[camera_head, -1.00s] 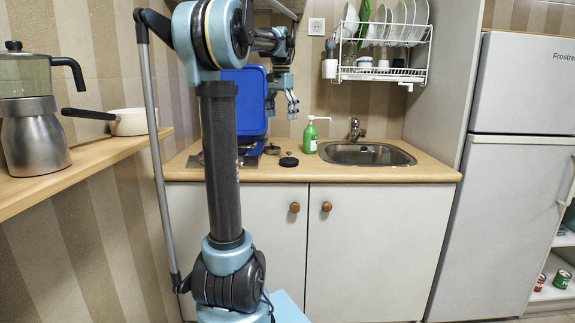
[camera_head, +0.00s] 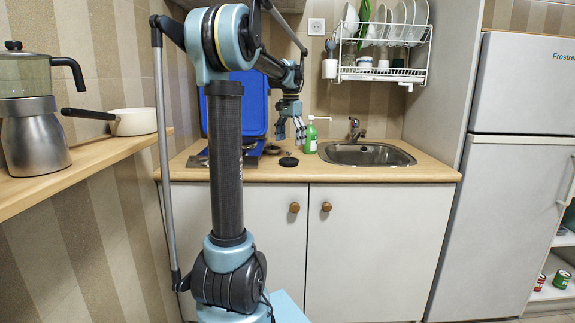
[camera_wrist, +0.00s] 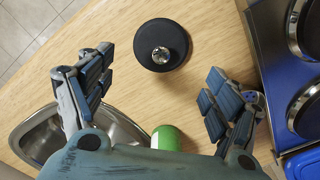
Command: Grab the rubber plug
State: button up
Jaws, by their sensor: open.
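The rubber plug (camera_head: 289,162) is a black round disc lying flat on the wooden counter, between the hob and the sink. In the wrist view the plug (camera_wrist: 148,63) shows a shiny metal knob at its middle. My gripper (camera_head: 291,138) points down above the counter, just above the plug in the head view. In the wrist view my gripper (camera_wrist: 156,82) has its fingers spread wide with nothing between them. The plug appears beyond the fingertips, roughly centred between them, and is not touched.
The green soap bottle (camera_head: 310,141) stands close behind and right of the plug. The sink (camera_head: 367,154) with its tap lies to the right. The hob (camera_wrist: 293,70) and its raised blue lid (camera_head: 252,103) are on the left. The counter front (camera_head: 330,174) is clear.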

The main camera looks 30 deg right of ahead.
aim_at(289, 153)
jog(key=shift+a+f, duration=0.15)
jog(key=shift+f, duration=1.4)
jog(key=shift+a+f, duration=0.15)
jog(key=shift+f, duration=1.35)
jog(key=shift+s, duration=0.1)
grip_shut()
